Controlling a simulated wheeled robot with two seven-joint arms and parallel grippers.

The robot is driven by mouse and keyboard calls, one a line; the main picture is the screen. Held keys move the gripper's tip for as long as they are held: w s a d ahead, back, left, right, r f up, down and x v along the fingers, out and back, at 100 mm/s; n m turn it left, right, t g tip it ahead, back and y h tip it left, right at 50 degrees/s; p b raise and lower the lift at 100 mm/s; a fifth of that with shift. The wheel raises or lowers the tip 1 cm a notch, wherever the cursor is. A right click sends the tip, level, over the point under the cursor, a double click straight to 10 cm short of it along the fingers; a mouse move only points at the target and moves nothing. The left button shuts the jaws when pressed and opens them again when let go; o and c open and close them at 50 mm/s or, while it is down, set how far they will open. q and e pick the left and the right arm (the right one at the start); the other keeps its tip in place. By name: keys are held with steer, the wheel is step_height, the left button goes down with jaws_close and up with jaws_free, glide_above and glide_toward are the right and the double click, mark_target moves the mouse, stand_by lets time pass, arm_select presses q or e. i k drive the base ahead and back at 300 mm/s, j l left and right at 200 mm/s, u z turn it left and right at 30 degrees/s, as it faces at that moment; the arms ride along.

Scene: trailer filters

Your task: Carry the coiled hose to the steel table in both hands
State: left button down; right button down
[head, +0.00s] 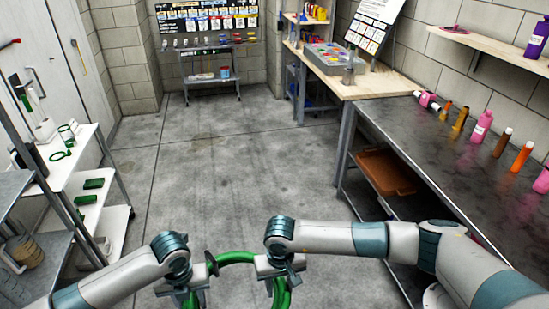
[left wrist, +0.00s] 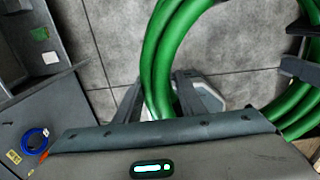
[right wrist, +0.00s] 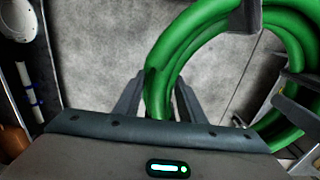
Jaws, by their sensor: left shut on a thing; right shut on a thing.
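The coiled green hose (head: 236,257) is held between my two grippers at the bottom of the head view, in front of my body. My left gripper (head: 190,292) is shut on the left side of the coil. In the left wrist view the thick green loops (left wrist: 160,60) pass between its fingers. My right gripper (head: 277,275) is shut on the right side, and the hose also shows in the right wrist view (right wrist: 185,50). The lower part of the coil is cut off in the head view. The steel table (head: 440,150) runs along the right side, apart from the hose.
Several bottles, such as a pink one (head: 482,127), stand along the table's wall side; its near part is clear. A brown tray (head: 388,172) sits on the shelf beneath. A white shelf rack (head: 85,160) stands at left. The grey floor (head: 220,150) ahead is open.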

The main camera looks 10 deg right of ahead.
mark_target(454, 166)
steer(key=i+z, duration=0.15)
steer(key=i, duration=0.85)
steer(key=i+j+z, duration=0.15)
steer(key=i, duration=0.9)
steer(key=z, duration=2.2)
